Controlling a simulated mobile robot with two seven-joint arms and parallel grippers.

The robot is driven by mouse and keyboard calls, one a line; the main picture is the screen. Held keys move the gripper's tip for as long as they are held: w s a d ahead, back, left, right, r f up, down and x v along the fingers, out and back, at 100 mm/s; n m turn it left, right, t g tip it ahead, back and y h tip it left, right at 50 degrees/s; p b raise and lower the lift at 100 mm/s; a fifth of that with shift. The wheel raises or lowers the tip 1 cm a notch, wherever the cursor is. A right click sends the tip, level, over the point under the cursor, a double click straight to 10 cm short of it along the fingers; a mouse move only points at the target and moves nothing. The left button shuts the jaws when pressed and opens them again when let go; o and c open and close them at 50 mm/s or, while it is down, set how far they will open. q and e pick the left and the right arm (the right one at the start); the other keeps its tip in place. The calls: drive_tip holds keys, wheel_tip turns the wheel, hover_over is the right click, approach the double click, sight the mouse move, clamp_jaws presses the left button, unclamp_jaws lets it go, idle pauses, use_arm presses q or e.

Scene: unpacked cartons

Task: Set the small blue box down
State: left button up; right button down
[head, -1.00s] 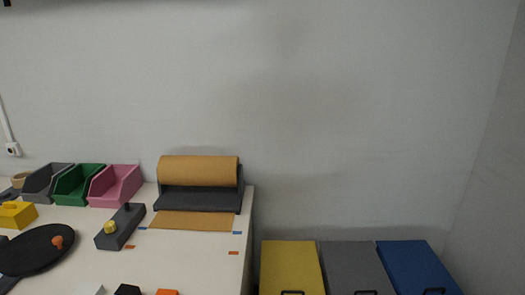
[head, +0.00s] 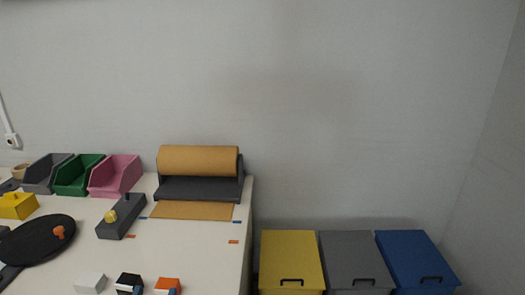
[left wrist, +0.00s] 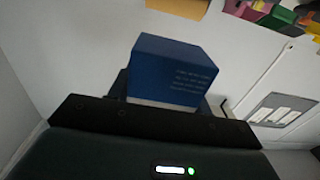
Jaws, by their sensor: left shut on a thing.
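The small blue box (left wrist: 172,68), with pale lines of print on one face and a pale lower edge, shows in the left wrist view. My left gripper (left wrist: 165,90) is shut on it, with dark fingers at its left and right sides. I cannot make out the left gripper or the blue box clearly in the head view. What lies under the box is hidden by the gripper body. My right gripper is in neither view.
A white table (head: 200,262) carries grey, green and pink bins (head: 115,176), a brown paper roll (head: 198,160), a round black plate (head: 38,240) and small white, black and orange boxes (head: 168,285) at the front. Yellow, grey and blue lidded containers (head: 290,260) stand right of it.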

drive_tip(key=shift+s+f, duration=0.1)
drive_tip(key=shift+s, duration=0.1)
